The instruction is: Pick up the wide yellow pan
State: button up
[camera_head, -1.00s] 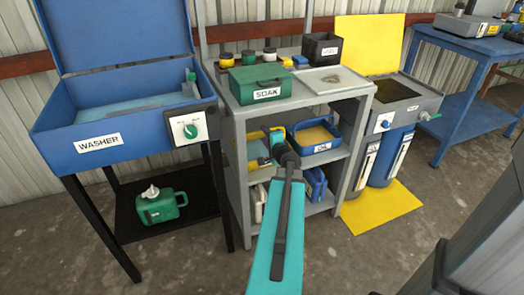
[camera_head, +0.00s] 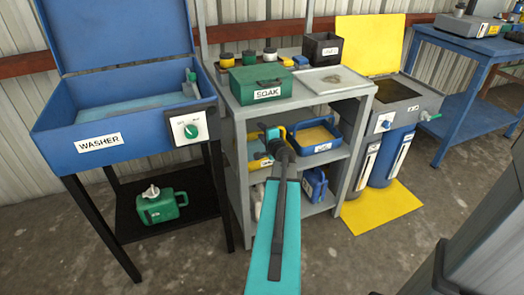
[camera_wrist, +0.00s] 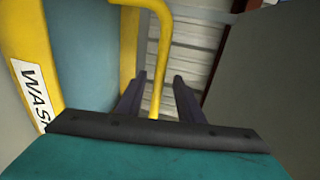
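The wide yellow pan (camera_head: 257,156) sits on the middle shelf of the grey cart, partly hidden behind my gripper (camera_head: 268,134). In the wrist view, its yellow wall (camera_wrist: 30,50) with a white label reading "WASH" fills the left side. A yellow bar handle (camera_wrist: 158,70) runs down from the top between my two dark fingers, which also show in the wrist view (camera_wrist: 158,88). The fingers are apart, with a visible gap on each side of the handle. I cannot tell how deep the handle sits between them.
A blue pan (camera_head: 318,148) stands close on the right on the same shelf. The grey cart (camera_head: 238,190) has a top shelf above with a green SOAK box (camera_head: 260,82). A blue washer (camera_head: 95,143) stands to the left.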

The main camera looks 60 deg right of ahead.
jog(key=shift+x, duration=2.5)
jog(key=shift+s+f, duration=0.1)
grip_shut()
